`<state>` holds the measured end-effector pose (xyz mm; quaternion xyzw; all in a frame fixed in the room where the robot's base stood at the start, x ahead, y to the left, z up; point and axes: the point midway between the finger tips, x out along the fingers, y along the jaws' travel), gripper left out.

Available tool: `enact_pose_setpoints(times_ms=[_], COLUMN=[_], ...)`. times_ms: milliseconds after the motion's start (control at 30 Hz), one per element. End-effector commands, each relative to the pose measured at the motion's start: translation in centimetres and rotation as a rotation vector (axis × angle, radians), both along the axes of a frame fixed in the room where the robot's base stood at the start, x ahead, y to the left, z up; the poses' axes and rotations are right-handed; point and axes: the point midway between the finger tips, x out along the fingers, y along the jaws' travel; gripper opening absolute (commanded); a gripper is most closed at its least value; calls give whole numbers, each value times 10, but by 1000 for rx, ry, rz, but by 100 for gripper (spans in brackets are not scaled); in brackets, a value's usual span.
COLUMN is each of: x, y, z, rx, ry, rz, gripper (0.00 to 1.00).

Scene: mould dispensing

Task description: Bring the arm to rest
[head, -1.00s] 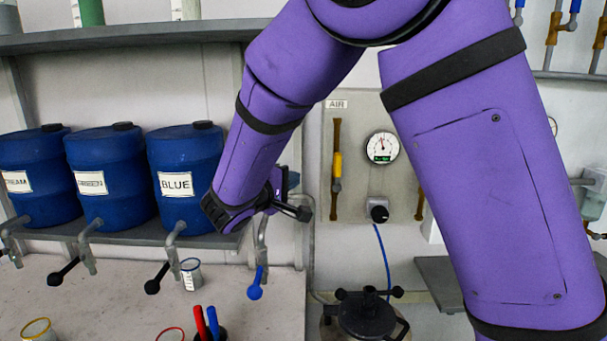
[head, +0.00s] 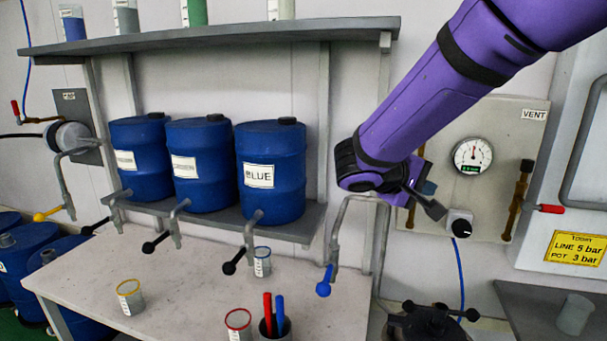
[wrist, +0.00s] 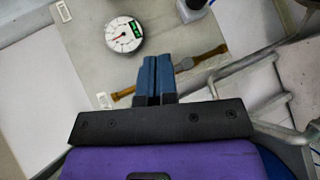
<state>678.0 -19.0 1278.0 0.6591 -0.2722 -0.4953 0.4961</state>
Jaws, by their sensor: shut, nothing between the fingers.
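My purple arm (head: 432,95) reaches down from the upper right in the head view. My gripper (head: 428,188) is at its lower end, to the right of the blue drums and in front of the wall panel; the wrist partly hides it. In the wrist view my gripper (wrist: 156,62) shows its two blue fingers side by side, shut with nothing between them. The gauge panel (wrist: 85,75) lies beyond the fingers.
Several blue drums with taps stand on a shelf, one labelled BLUE (head: 270,195). Cups and a pen holder (head: 275,328) stand on the bench (head: 180,275). A gauge (head: 472,156) and black knob (head: 459,223) are on the panel close by. A dark-lidded pot (head: 428,325) stands below.

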Motion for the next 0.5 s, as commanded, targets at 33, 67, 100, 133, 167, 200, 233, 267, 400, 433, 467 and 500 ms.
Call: enact_pose_setpoints(times_ms=[33, 67, 100, 133, 167, 200, 233, 267, 400, 433, 467, 500], x=[-13, -22, -32, -40, -49, -60, -68, -76, -114, -122, -130, -140], y=[-16, -23, -32, -38, -44, -51, -55, -59, -72, -74, -75, -77], z=[4, 5, 7, 8, 8, 9, 10, 11, 14, 15, 16, 17], rx=[62, 98, 149, 186, 223, 275, 313, 351, 528, 566, 603, 652], ry=[19, 35, 52, 65, 77, 90, 97, 105, 120, 121, 119, 115], rz=[-36, -56, -78, -94, -107, -126, -138, -148, -182, -184, -187, -191], gripper=[0, 0, 0, 0, 0, 0, 0, 0, 0, 0, 0, 0])
